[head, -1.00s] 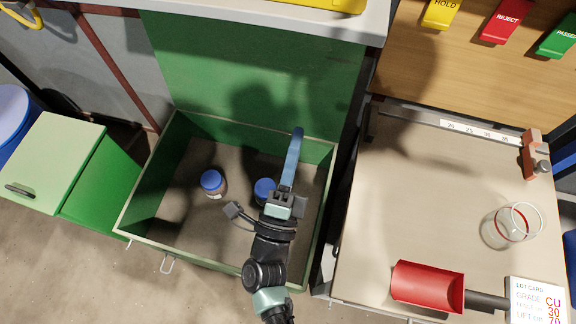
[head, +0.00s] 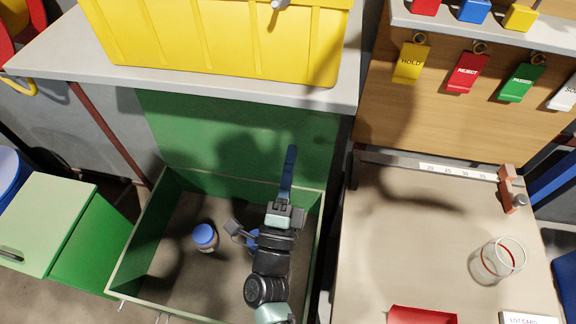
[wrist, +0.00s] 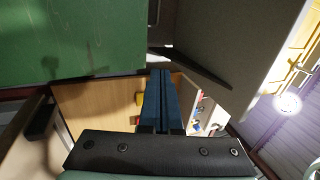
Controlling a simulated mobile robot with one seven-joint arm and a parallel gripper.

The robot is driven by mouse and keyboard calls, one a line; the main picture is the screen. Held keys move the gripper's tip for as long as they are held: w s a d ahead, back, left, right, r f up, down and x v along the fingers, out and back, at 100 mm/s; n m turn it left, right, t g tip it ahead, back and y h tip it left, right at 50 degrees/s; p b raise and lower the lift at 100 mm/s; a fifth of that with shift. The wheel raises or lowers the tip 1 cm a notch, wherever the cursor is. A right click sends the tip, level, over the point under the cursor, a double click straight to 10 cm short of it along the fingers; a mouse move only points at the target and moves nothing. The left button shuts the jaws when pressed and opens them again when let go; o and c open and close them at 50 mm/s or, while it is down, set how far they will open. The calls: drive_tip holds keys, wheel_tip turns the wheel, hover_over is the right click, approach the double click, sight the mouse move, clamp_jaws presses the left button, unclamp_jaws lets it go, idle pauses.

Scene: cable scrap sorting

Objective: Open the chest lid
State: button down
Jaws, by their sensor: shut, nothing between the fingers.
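The green chest (head: 118,270) stands open on the floor, its inside in plain view. Its green lid (head: 165,125) is raised and stands upright at the back, under the overhang of the grey worktop. A green panel, seemingly the lid, also shows in the wrist view (wrist: 65,45). My gripper (head: 291,150) is above the right part of the chest, in front of the lid in the picture. Its blue fingers are together and empty, as the wrist view (wrist: 161,75) also shows. I cannot tell whether they touch the lid.
A blue-capped jar (head: 205,237) stands inside the chest; another (head: 252,238) is partly hidden by my arm. A yellow bin (head: 220,40) sits on the worktop (head: 50,60). At right, a table holds a glass jar (head: 495,262) and a red scoop (head: 422,314). A green cabinet (head: 45,215) stands at left.

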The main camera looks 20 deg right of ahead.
drive_tip(key=w+d+r+g+y+p, duration=0.2)
drive_tip(key=w+d+r+p, duration=0.1)
drive_tip(key=w+d+p, duration=0.4)
drive_tip(key=shift+w+r+g+p, duration=0.3)
drive_tip(key=shift+w+r+p, duration=0.1)
drive_tip(key=shift+w, duration=0.85)
